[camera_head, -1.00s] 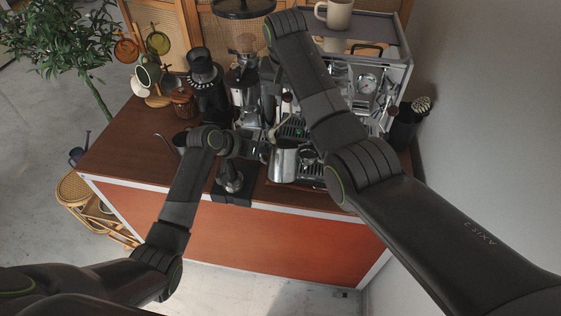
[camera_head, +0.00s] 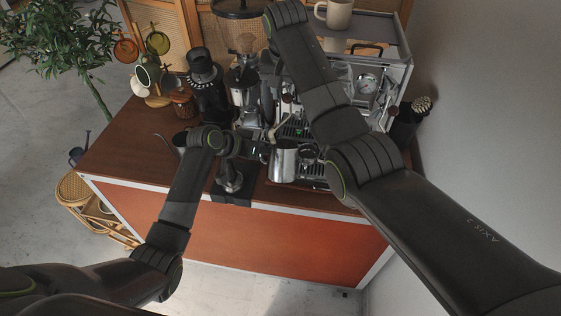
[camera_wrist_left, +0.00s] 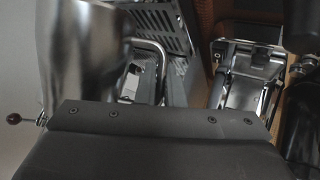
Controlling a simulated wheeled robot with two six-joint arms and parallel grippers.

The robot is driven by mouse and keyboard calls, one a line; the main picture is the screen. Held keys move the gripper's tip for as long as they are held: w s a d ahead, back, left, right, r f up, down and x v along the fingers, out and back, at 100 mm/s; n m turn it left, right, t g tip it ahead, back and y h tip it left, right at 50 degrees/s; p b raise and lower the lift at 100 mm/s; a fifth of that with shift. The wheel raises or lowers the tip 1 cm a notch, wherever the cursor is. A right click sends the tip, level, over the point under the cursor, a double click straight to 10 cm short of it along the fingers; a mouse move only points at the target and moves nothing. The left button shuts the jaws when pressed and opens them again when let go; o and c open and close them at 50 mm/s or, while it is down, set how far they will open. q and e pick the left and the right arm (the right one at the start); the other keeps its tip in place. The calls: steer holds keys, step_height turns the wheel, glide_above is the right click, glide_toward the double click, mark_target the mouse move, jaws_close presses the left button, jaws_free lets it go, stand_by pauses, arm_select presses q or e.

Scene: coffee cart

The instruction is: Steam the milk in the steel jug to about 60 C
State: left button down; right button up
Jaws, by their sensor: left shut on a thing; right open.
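The steel jug (camera_head: 284,163) stands out in front of the coffee machine (camera_head: 397,72) in the head view. My left gripper (camera_head: 262,149) is shut on it from the left. In the left wrist view, the jug (camera_wrist_left: 82,55) is a large blurred steel surface at upper left, above the dark gripper body. A pale curved piece (camera_head: 279,127), perhaps the steam wand, shows just above the jug; I cannot tell whether its tip is inside. The milk cannot be made out. My right gripper is open near the machine's front, mostly hidden by its forearm.
A grinder (camera_head: 244,88) stands left of the machine. A tamping stand (camera_head: 232,180) is at the counter's front edge, left of the jug. A mug (camera_head: 337,14) sits on top of the machine. The wooden counter (camera_head: 125,143) is mostly clear at left.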

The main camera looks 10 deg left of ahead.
steer(key=shift+w+v, duration=0.25)
steer(key=shift+v, duration=0.75)
steer(key=shift+w+v, duration=0.25)
steer(key=shift+v, duration=0.7)
steer(key=shift+w+v, duration=0.2)
steer(key=shift+v, duration=0.8)
arm_select(q)
steer(key=shift+s, duration=0.1)
arm_select(e)
steer(key=shift+r, duration=0.2)
arm_select(q)
steer(key=s+f, duration=0.7)
steer(key=shift+s+d+f+b, duration=0.15)
steer(key=shift+b, duration=0.2)
arm_select(e)
steer(key=shift+f, duration=0.35)
arm_select(q)
steer(key=shift+s, duration=0.1)
arm_select(e)
steer(key=shift+r, duration=0.1)
